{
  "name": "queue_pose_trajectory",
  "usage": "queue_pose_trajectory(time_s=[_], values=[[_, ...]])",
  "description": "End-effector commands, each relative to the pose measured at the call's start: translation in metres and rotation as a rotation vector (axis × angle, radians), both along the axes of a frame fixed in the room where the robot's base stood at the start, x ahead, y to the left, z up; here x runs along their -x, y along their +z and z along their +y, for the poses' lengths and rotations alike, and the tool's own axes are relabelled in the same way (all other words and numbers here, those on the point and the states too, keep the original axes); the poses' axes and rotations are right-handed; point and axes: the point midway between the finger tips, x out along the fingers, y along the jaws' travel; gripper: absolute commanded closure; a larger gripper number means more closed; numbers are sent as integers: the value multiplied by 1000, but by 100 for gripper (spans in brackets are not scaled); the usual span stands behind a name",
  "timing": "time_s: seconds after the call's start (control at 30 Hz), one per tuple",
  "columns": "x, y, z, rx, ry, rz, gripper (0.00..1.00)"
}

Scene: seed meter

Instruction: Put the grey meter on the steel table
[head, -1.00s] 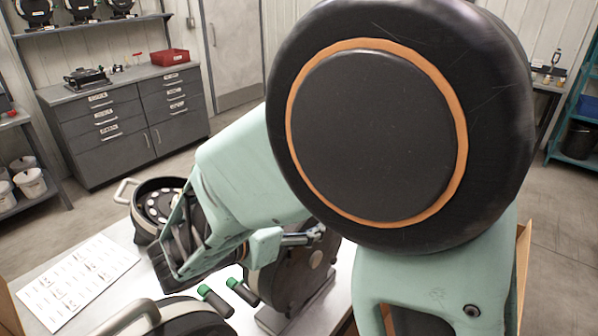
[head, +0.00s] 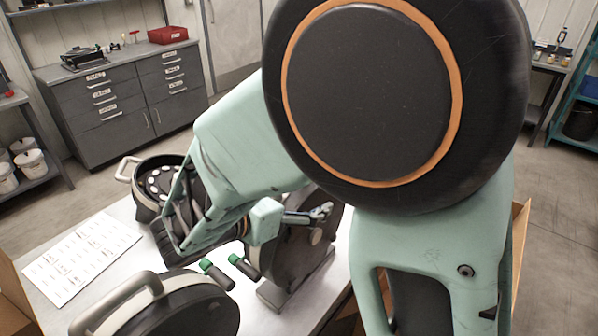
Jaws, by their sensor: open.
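The light steel table (head: 110,297) lies below my arm. A round dark meter with a pale handle and a ring of white dots (head: 150,190) stands at its far left, partly behind my gripper. A second round meter with a thick grey handle (head: 185,312) is at the bottom edge, cut off by the frame. A third dark disc-shaped meter (head: 290,255) stands upright on a grey foot, partly behind my arm. I cannot tell which one is the grey meter. My gripper (head: 172,238) is open and points down between the first two meters; its fingertips are partly hidden.
A white printed sheet (head: 85,258) lies on the table's left. Two green-capped cylinders (head: 225,272) lie near the middle. Cardboard edges (head: 18,300) show at the left and right. A grey drawer cabinet (head: 120,100) with a red bin (head: 168,35) stands behind, across open floor.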

Motion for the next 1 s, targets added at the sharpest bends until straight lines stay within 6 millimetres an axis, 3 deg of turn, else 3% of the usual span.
queue_pose_trajectory(time_s=[0.17, 0.6, 1.0], values=[[15, 9, 13, -3, 4, -2, 12], [78, 42, 61, -2, 3, -2, 12], [89, 48, 67, -1, 0, -1, 12]])
